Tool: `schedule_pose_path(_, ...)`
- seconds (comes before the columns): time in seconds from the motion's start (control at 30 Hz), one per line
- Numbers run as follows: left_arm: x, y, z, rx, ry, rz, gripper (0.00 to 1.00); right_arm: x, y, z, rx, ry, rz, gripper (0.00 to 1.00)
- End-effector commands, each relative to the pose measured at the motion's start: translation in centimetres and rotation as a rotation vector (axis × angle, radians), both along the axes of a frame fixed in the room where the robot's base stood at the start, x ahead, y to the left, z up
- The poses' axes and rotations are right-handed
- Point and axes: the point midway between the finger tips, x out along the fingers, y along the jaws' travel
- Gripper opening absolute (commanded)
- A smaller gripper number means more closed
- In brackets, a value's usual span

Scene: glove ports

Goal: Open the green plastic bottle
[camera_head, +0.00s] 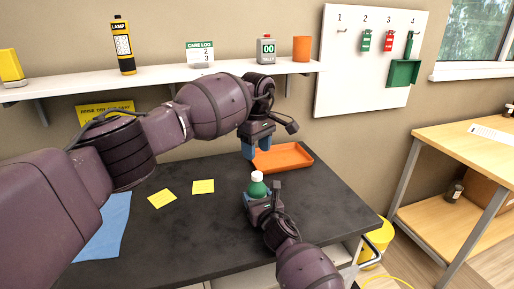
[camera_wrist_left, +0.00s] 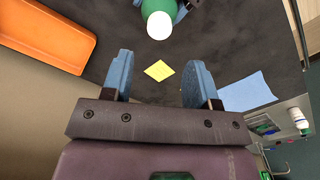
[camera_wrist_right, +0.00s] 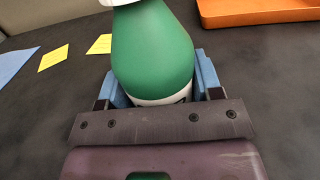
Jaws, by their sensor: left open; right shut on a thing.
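The green plastic bottle (camera_head: 257,189) with its white cap (camera_head: 257,176) stands upright on the dark table. My right gripper (camera_head: 260,197) is shut around its lower body; the bottle also fills the middle of the right wrist view (camera_wrist_right: 152,50). My left gripper (camera_head: 257,150) is open and empty, pointing down above and behind the bottle. In the left wrist view the white cap (camera_wrist_left: 161,25) lies beyond the open fingers (camera_wrist_left: 160,85), apart from them. The cap is on the bottle.
An orange tray (camera_head: 283,157) lies behind the bottle. Yellow notes (camera_head: 203,186) and a blue cloth (camera_head: 104,228) lie on the left of the dark table (camera_head: 190,225). A wall shelf (camera_head: 165,77) holds a lamp bottle, a care log, a counter and an orange cup.

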Motion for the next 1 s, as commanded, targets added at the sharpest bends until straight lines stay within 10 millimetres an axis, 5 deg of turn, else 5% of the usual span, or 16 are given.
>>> schedule_pose_path(0.6,0.0,-0.1,0.0,-0.005,0.002,-0.804,0.54,0.0,0.0,0.0,0.0,0.0,0.0,0.0)
schedule_pose_path(1.0,0.0,-0.1,-1.7,-0.005,0.004,-0.909,0.54,0.0,0.0,0.0,0.0,0.0,0.0,0.0)
